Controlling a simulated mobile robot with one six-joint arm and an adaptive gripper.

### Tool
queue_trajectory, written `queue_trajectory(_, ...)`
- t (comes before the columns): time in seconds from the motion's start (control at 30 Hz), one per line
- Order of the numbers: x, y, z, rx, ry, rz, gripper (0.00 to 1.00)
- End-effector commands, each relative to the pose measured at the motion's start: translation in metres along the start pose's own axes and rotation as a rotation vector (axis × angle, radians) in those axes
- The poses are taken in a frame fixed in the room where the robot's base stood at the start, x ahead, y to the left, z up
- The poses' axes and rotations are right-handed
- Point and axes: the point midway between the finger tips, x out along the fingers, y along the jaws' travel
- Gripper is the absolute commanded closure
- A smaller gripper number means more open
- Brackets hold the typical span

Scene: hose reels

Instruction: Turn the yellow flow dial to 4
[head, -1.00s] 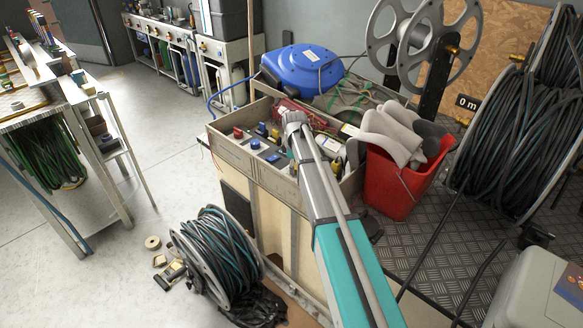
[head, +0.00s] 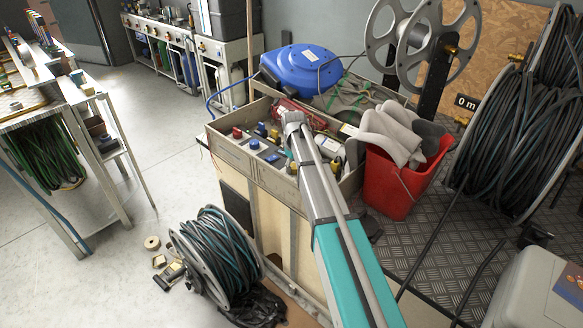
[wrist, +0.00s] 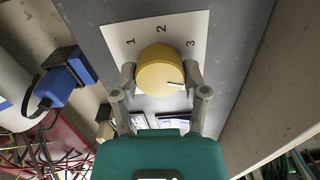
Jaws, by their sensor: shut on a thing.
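The yellow dial (wrist: 158,72) shows in the wrist view on a white card (wrist: 117,34) printed with 1, 2 and 3. Its white pointer mark is at the lower right of its face, past the 3, near my right finger. No 4 is visible; the right finger and the dial cover part of the card. My gripper (wrist: 161,78) has one grey finger on each side of the dial and is shut on it. In the head view my arm hides the dial.
In the head view, the open wooden box (head: 240,157) holds a panel with a blue knob (head: 254,144) and clutter. A red bucket (head: 397,187) with gloves (head: 388,140) stands at its right. A blue plug (wrist: 68,79) is left of the dial.

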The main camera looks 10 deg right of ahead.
Motion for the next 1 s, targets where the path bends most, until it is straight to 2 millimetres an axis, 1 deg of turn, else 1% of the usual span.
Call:
queue_trajectory(0.03, 0.0, -0.0005, 0.0044, 0.001, -0.009, -0.001, 0.9)
queue_trajectory(0.17, 0.0, -0.0007, 0.0044, 0.0, -0.009, -0.001, 0.9)
queue_trajectory(0.2, 0.0, -0.0008, 0.0044, 0.0, -0.009, -0.001, 0.37)
queue_trajectory(0.27, 0.0, -0.0009, 0.0039, 0.0, -0.008, -0.002, 0.26)
queue_trajectory(0.3, 0.0, -0.0009, 0.0034, -0.001, -0.007, -0.001, 0.18)
queue_trajectory(0.37, 0.0, -0.0009, 0.0027, -0.001, -0.006, -0.001, 0.08)
queue_trajectory(0.87, -0.0001, -0.0009, 0.0003, -0.002, -0.002, -0.001, 0.08)
queue_trajectory(1.0, -0.0034, -0.0009, 0.0001, -0.003, -0.002, -0.001, 0.08)
